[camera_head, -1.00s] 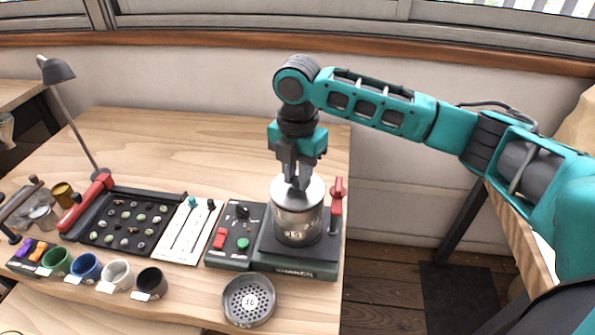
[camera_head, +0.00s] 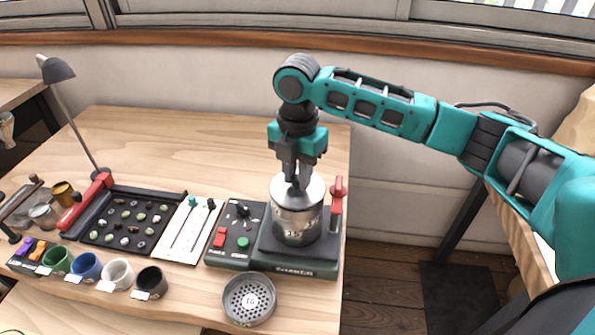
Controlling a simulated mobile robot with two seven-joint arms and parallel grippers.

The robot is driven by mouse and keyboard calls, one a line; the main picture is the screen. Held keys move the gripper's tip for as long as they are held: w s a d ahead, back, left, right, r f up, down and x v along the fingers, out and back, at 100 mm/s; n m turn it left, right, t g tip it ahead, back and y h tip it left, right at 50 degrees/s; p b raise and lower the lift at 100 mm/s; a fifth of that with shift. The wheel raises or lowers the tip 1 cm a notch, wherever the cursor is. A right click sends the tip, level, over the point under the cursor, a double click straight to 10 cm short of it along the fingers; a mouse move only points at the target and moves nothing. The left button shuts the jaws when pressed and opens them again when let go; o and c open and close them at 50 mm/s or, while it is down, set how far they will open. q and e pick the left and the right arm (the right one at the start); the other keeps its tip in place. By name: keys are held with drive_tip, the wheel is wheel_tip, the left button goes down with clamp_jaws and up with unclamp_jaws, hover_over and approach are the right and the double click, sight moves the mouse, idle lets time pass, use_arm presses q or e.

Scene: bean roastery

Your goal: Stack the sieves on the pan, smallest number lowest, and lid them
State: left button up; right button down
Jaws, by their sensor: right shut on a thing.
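A metal stack (camera_head: 297,225) of sieves stands upright on the dark shaker base (camera_head: 268,258) at the right end of the table. A silver lid (camera_head: 298,187) sits on top of the stack. My right gripper (camera_head: 297,184) points straight down and is shut on the lid, at its top centre. The numbers on the stacked sieves are too small to read. A loose grey sieve (camera_head: 248,300) with a perforated floor and a number label lies on the table in front of the base. My left gripper is not in view.
A control box with red and green buttons (camera_head: 231,240) stands left of the stack, and a red-handled post (camera_head: 338,190) stands close on its right. Several cups (camera_head: 117,275), a bean tray (camera_head: 125,222) and a lamp (camera_head: 58,72) fill the left. The table's back is clear.

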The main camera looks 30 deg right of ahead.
drive_tip(key=shift+f, duration=0.55)
drive_tip(key=c, duration=1.2)
unclamp_jaws()
drive_tip(key=shift+r, duration=5.55)
